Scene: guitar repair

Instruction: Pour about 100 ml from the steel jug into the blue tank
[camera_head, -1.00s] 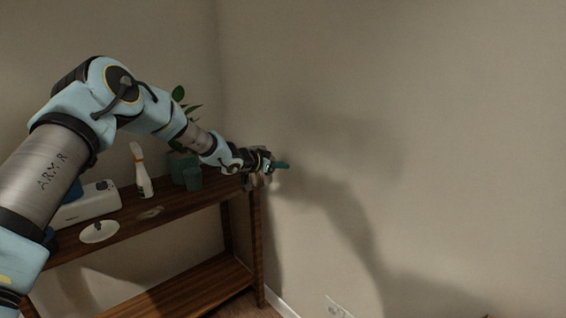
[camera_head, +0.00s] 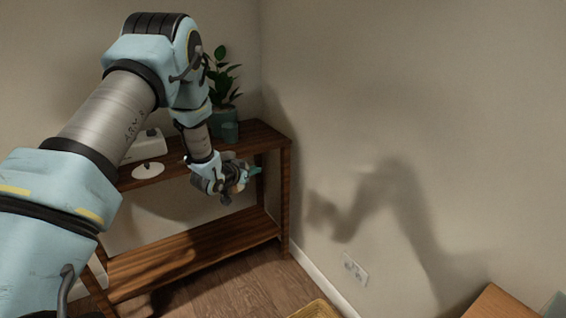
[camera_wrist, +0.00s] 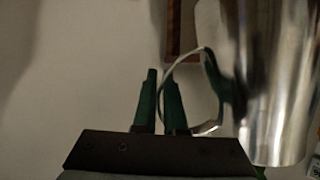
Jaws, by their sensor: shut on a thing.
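The steel jug (camera_wrist: 280,80) fills the right of the wrist view, shiny, with a thin loop handle (camera_wrist: 210,125) towards my fingers. My gripper (camera_wrist: 161,78) is shut on the handle, its two green fingers close together at the loop. In the head view my gripper (camera_head: 247,175) is in front of the wooden shelf, above its lower board. I cannot make out the jug there. The jug's contents do not show. The blue tank cannot be made out in either view now; my arm covers part of the shelf top.
The wooden shelf unit (camera_head: 272,150) holds a white box-shaped device (camera_head: 150,147), a white disc (camera_head: 148,170) and a potted plant (camera_head: 225,127). A basket (camera_head: 318,310) and a wooden top (camera_head: 495,305) show at the lower edge. A socket (camera_head: 355,268) is on the bare right wall.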

